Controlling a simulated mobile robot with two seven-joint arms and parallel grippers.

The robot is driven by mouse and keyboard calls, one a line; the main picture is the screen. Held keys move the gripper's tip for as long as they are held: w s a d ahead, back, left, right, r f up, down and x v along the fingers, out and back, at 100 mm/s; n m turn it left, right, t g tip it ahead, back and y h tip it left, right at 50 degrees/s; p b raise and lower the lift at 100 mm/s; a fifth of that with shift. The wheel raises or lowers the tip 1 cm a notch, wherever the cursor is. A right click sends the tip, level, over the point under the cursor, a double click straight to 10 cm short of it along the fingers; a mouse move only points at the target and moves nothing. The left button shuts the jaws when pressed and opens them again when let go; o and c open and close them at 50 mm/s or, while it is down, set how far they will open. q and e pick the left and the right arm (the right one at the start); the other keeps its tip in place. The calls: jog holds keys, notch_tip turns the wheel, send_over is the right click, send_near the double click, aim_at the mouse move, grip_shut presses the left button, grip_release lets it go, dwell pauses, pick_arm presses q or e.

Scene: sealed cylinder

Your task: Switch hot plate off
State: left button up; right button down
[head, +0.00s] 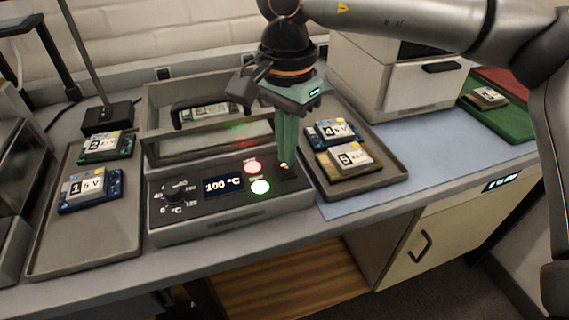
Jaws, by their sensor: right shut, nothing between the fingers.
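The hot plate (230,227) stands in the middle of the bench, with a walled bay behind its sloped front panel. The panel has a dial (175,194) at left, a display (223,185) reading 100 °C, a lit red button (252,167) and a lit green button (260,187). A small orange glow shows at the panel's right end, at the fingertips. My right gripper (286,162) points down there with its green fingers shut and empty. The fingertips hide most of what lies under them, and I cannot tell whether they touch it. My left gripper is not in view.
A left tray (85,247) holds boards labelled 1 (90,188) and 2 (103,147). A right tray (385,178) holds boards 4 (333,133) and 5 (345,158). A white box-shaped machine (400,85) stands behind. The blue mat (440,150) is largely clear.

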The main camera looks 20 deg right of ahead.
aim_at(287, 169)
jog(key=shift+f+b, duration=0.65)
jog(key=shift+f, duration=0.35)
jog(key=shift+r, duration=0.15)
notch_tip(287, 169, up, 7)
jog(key=p, duration=0.5)
jog(key=shift+p, duration=0.3)
dwell(0.6)
